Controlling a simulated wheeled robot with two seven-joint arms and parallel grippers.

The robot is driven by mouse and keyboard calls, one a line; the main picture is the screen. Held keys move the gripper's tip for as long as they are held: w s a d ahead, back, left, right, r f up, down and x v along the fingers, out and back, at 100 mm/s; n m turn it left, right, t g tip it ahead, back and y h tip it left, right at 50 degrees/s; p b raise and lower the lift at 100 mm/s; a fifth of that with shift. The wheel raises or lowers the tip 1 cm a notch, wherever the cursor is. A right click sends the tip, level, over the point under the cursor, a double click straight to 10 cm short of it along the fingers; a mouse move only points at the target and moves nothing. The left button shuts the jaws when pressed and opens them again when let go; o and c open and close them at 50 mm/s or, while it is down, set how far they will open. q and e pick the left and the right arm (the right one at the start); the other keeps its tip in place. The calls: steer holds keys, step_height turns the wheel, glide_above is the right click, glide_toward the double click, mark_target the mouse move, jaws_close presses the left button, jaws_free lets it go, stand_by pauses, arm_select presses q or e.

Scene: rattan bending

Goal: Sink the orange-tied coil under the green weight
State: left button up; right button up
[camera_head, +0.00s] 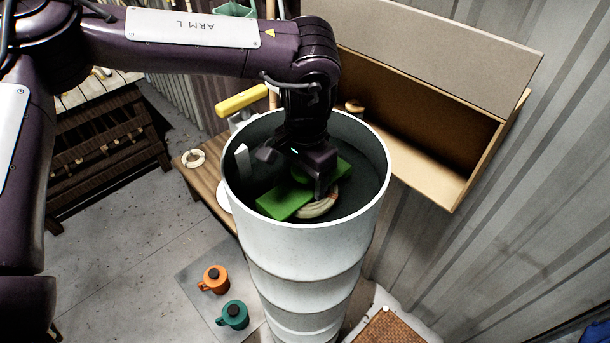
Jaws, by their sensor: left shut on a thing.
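My left gripper (318,188) reaches down into the mouth of a tall white drum (300,240). It is shut on the green weight (283,204), a flat bar whose two ends show on either side of the gripper. A pale coil (317,208) shows at the near side of the weight, partly covered by it and the gripper. I cannot make out an orange tie on this coil, nor whether the weight touches it. The inside of the drum is dark around them. My right gripper is not in view.
A wooden bench (208,180) behind the drum holds another pale coil (194,159). An open wooden box (430,140) stands at the right by the corrugated wall. An orange jug (214,280) and a teal jug (233,315) stand on the floor at the drum's left.

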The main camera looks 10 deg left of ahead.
arm_select(q)
steer(key=shift+f+b, duration=0.55)
steer(key=shift+f, duration=0.25)
steer(key=shift+r, duration=0.1)
steer(key=o, duration=1.8)
